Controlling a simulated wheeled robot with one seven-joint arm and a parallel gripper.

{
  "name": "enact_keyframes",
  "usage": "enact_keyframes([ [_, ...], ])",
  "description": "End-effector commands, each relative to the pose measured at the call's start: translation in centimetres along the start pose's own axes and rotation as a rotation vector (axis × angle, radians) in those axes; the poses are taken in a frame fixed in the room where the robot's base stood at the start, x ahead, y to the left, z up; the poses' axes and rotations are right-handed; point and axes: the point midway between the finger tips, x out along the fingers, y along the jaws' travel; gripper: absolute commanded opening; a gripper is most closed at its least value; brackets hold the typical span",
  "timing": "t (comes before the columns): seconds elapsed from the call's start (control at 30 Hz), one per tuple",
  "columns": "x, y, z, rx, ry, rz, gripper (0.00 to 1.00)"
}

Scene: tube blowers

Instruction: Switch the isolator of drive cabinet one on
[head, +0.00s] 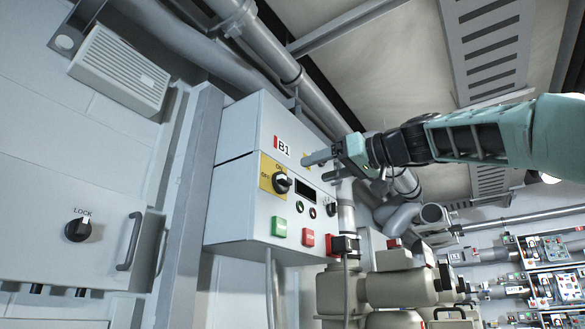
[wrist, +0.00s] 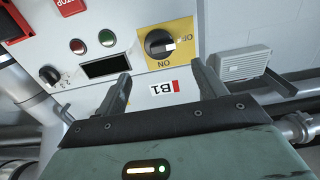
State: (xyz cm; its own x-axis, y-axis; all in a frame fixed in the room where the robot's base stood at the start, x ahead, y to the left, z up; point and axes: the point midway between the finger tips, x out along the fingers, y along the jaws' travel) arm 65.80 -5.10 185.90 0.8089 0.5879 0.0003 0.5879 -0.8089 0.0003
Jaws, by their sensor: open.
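The drive cabinet (head: 237,200) is a grey wall box labelled B1, seen at a tilt in the head view. Its isolator (head: 283,183) is a black rotary knob on a yellow plate (head: 266,172) marked ON and OFF. In the wrist view the isolator (wrist: 159,44) appears upside down, its pale mark pointing toward the OFF lettering on the right. My gripper (head: 316,168) is open and empty in front of the cabinet, to the right of the knob. In the wrist view my gripper's fingers (wrist: 161,68) lie either side of the B1 label, with the knob beyond the fingertips.
A dark display (head: 305,190), small lamps, a green button (head: 279,227) and a red STOP button (head: 308,237) share the panel. A grey door with a LOCK knob (head: 78,230) is at left. Pipes run above the cabinet; a beige blower (head: 400,288) stands below right.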

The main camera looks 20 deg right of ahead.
Motion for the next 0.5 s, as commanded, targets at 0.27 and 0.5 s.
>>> enact_keyframes([
  [0.27, 5.5, 0.0, -0.4, 0.004, -0.002, -0.003, 0.70],
  [0.5, 7.9, 0.1, -0.1, 0.001, -0.001, 0.000, 0.70],
])
